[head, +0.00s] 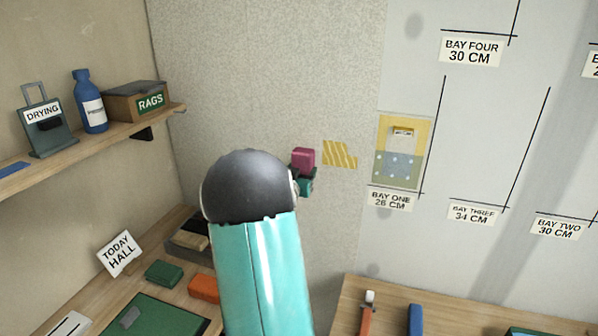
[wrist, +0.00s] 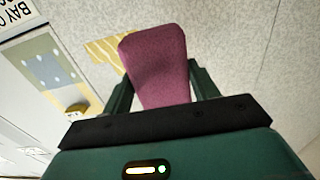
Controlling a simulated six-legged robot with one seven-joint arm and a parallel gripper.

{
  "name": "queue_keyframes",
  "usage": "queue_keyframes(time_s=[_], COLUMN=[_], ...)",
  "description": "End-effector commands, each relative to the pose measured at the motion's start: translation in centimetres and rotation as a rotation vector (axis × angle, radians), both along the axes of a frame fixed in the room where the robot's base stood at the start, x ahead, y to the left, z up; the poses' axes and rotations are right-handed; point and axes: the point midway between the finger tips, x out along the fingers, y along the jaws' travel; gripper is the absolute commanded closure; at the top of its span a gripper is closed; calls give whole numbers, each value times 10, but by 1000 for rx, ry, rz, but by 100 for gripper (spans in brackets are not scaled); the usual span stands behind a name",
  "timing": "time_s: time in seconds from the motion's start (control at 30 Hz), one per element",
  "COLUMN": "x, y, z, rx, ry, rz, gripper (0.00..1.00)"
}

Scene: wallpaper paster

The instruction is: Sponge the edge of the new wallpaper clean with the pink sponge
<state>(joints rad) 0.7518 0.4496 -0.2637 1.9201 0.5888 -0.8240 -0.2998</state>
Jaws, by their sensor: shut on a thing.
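The pink sponge (head: 303,157) is held in my gripper (head: 303,181), out in front of the speckled wall; in the wrist view the sponge (wrist: 158,62) sits between the two dark green fingers (wrist: 160,88). A yellow patch with pale slanted stripes (head: 340,154) is on the wall just right of the sponge. In the wrist view the sponge's left edge overlaps this patch (wrist: 103,48); I cannot tell whether it touches the wall. The wallpaper piece above the BAY ONE label (head: 403,128) is yellow on top and grey-blue with white dots below, with a small yellow block on it.
A shelf (head: 160,115) at left holds a DRYING stand (head: 45,120), a blue bottle (head: 90,100) and a RAGS box (head: 135,102). Benches with tools lie below: an orange block (head: 204,288) and green pad (head: 164,272) on the left one.

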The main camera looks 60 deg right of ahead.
Motion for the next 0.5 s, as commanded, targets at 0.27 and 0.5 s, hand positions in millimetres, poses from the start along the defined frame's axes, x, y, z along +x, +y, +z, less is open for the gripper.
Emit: queue_keyframes(time_s=[0.27,0.5], x=[-2,2], y=[-6,-32], z=[0,0], rx=[-1,-1], ry=[-1,1], rz=[-1,-2], gripper=[64,64])
